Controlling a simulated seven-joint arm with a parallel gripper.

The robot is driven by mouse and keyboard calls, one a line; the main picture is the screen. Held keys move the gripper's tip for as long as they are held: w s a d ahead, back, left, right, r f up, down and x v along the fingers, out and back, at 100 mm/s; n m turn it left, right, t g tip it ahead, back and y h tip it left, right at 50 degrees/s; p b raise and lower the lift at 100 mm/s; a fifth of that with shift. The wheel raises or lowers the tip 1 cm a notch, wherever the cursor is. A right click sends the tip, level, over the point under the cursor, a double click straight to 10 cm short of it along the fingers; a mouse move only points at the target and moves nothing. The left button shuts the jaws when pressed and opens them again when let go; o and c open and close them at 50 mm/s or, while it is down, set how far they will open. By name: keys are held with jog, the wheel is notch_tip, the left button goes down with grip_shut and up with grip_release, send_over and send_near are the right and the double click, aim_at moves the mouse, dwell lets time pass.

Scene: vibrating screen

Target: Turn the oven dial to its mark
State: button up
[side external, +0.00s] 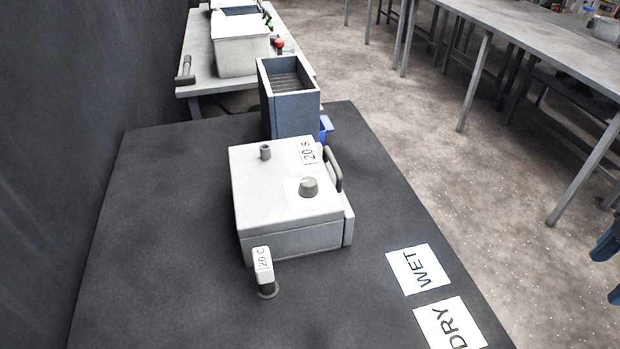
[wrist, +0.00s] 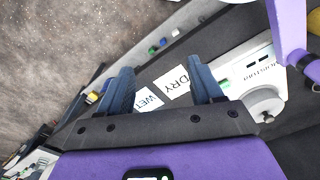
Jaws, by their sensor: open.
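The oven, a white box (side external: 265,205), stands on the dark table in the side external view. A grey round dial (side external: 308,187) sits on a pale plate on its top, beside a "20 S" label (side external: 307,151). The dial's pointer and mark are too small to make out. My gripper (wrist: 161,82) is open in the wrist view, its two blue fingers apart with no object held between them. The oven and dial do not show in the wrist view. Blue pieces at the right edge of the side view may be my fingers, well away from the dial.
A dark handle (side external: 333,169) is on the oven's right side. A small post labelled "20 C" (side external: 262,262) stands before it, and a blue-grey open bin (side external: 290,105) behind. WET (side external: 418,269) and DRY (side external: 449,325) cards lie at right. The table's left is clear.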

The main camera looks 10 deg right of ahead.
jog(key=w+a+r+m, duration=0.3)
jog(key=w+a+m, duration=0.6)
notch_tip(320, 180, up, 8)
jog(key=m+t+y, duration=0.1)
jog(key=m+y, duration=0.3)
jog(key=m, duration=2.2)
send_over(310, 181)
jog(key=s+d, duration=0.3)
jog(key=d, duration=0.4)
jog(key=shift+t, duration=0.3)
jog(key=x, duration=1.7)
jog(key=shift+w+a+f, duration=0.2)
jog(key=c, duration=1)
